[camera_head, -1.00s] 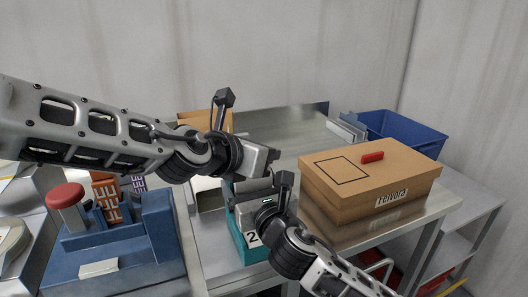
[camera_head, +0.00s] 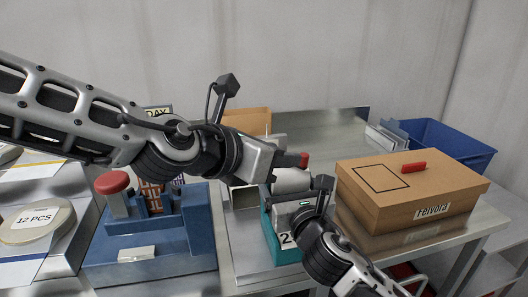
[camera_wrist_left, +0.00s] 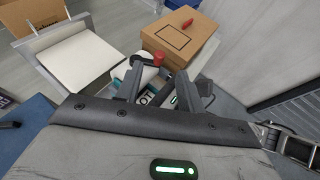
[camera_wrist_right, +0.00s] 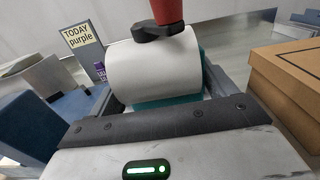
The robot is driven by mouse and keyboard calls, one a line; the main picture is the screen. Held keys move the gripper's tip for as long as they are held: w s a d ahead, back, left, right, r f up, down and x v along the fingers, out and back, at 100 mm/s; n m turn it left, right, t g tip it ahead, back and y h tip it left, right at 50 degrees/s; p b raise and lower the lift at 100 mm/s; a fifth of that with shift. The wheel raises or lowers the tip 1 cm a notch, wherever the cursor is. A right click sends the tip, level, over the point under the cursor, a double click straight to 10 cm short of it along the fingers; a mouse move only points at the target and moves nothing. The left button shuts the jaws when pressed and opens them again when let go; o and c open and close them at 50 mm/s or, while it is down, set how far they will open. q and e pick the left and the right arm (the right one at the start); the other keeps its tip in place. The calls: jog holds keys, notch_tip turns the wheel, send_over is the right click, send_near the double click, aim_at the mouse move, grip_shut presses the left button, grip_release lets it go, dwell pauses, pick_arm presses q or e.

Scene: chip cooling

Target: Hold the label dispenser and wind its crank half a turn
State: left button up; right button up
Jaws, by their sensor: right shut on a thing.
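The label dispenser (camera_head: 268,236) is teal with a white label roll (camera_head: 292,181) on top and a "2" on its front. Its crank has a red knob (camera_head: 303,159), which also shows upright in the right wrist view (camera_wrist_right: 167,12) above the roll. My right gripper (camera_head: 300,207) is shut on the dispenser's body, whose teal side shows below the roll in the right wrist view. My left gripper (camera_head: 284,162) is at the crank, above the roll. In the left wrist view its fingers are apart, with the red knob (camera_wrist_left: 158,59) between and just beyond their tips. Contact cannot be told.
A closed brown box (camera_head: 400,195) marked Felvora stands right of the dispenser, with a blue bin (camera_head: 450,143) behind. A blue device (camera_head: 150,240) with a red button stands left. A "TODAY purple" sign (camera_wrist_right: 82,40) stands behind. Bare metal table lies at the back.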

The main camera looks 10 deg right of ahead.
pick_arm(q)
jog(key=shift+v, duration=1.75)
jog(key=s+d+r+m+g+h, duration=0.1)
jog(key=s+d+r+m+g, duration=0.3)
jog(key=d, duration=0.5)
jog(key=n+y, duration=0.4)
jog(key=y, duration=0.5)
send_near(304, 154)
jog(key=shift+g+h, duration=0.3)
jog(key=x, duration=0.8)
jog(key=shift+w+a+f, duration=0.15)
jog(key=shift+w+f, duration=0.15)
jog(key=shift+f, duration=0.05)
